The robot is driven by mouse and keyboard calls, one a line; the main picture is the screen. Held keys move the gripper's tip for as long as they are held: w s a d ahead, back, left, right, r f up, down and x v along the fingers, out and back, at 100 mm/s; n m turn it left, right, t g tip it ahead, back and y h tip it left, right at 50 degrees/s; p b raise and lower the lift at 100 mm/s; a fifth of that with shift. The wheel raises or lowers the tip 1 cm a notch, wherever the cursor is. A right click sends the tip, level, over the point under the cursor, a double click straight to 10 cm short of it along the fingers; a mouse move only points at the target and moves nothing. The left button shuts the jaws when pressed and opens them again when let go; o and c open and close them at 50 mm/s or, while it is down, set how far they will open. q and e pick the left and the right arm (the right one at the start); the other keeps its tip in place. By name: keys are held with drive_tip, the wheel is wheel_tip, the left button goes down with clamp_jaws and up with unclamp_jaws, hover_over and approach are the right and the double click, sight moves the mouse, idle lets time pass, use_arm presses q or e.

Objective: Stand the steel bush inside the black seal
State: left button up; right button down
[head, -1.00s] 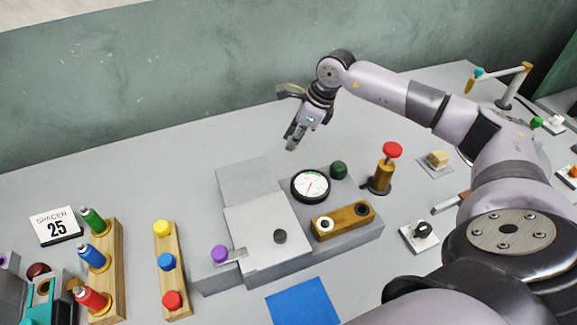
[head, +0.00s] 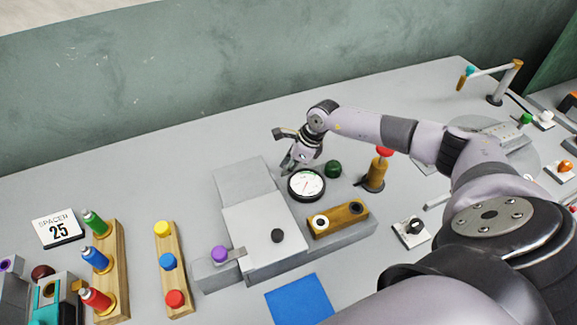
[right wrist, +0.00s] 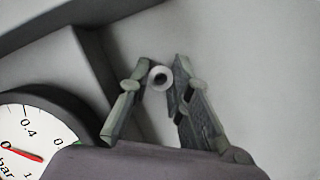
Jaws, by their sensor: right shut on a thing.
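My right gripper (head: 287,169) is just behind the pressure gauge, low over the back of the grey press. In the right wrist view, its two fingers (right wrist: 160,88) are shut on a small pale ring with a dark bore, the steel bush (right wrist: 159,76). The bush is too small to make out in the head view. A wooden block (head: 338,219) on the press holds a dark ring (head: 355,208), which looks like the black seal, and a white ring (head: 320,222). The bush is apart from both, beyond the gauge. My left gripper is out of view.
The round gauge (head: 306,185) stands between my right gripper and the wooden block. A green knob (head: 333,168) and a red-topped post (head: 375,172) are to its right. A blue mat (head: 299,301) lies in front.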

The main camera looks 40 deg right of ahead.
drive_tip(key=shift+f, duration=0.15)
drive_tip(key=c, duration=1.8)
unclamp_jaws()
drive_tip(key=shift+o, duration=0.2)
